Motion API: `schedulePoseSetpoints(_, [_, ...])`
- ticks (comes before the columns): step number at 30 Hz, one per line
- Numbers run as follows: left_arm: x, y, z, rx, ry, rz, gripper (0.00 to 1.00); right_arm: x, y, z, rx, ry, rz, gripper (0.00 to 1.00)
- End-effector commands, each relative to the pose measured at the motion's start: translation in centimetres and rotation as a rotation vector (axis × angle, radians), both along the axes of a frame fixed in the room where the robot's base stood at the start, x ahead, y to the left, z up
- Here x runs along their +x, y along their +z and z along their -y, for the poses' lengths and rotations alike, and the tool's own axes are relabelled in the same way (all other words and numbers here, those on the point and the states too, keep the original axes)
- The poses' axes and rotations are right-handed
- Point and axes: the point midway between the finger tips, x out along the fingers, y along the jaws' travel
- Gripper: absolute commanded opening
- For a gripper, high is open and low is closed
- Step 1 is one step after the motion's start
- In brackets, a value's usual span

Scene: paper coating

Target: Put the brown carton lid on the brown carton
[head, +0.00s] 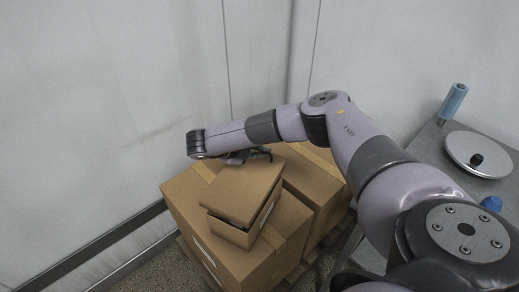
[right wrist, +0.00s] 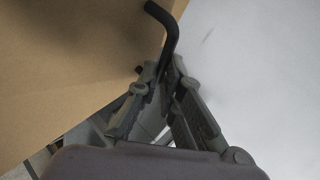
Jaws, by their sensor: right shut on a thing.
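The brown carton (head: 230,235) is a small open box standing on top of larger cardboard boxes. The brown carton lid (head: 242,190) is a flat square panel over it. A dark gap shows between lid and carton along the front left edge; I cannot tell whether they touch at the far side. My right gripper (head: 250,156) is at the lid's far edge. In the right wrist view, the gripper (right wrist: 166,72) is shut on a black bent handle (right wrist: 165,28) beside the brown lid surface (right wrist: 70,65). My left gripper is out of view.
Large taped cardboard boxes (head: 312,185) stand under and behind the carton on a pallet. A pale wall with a dark rail (head: 100,250) is at left. A grey metal table (head: 428,145) at right bears a round lid (head: 478,150) and a blue cylinder (head: 452,101).

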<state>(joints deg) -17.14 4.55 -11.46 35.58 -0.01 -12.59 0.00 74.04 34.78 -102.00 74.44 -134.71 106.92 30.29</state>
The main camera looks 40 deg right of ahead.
Motion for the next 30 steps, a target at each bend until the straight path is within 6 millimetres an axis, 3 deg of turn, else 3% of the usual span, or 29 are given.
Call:
schedulePoseSetpoints(3, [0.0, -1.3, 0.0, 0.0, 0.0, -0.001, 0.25, 0.0, -1.7, 0.0, -0.001, 0.0, 0.0, 0.0])
schedulePoseSetpoints(10, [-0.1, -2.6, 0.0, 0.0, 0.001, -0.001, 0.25, 0.0, -3.5, 0.0, 0.0, 0.001, 0.001, 0.0])
schedulePoseSetpoints(30, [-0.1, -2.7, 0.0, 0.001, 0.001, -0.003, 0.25, 0.0, -3.7, 0.0, 0.001, 0.001, 0.0, 0.0])
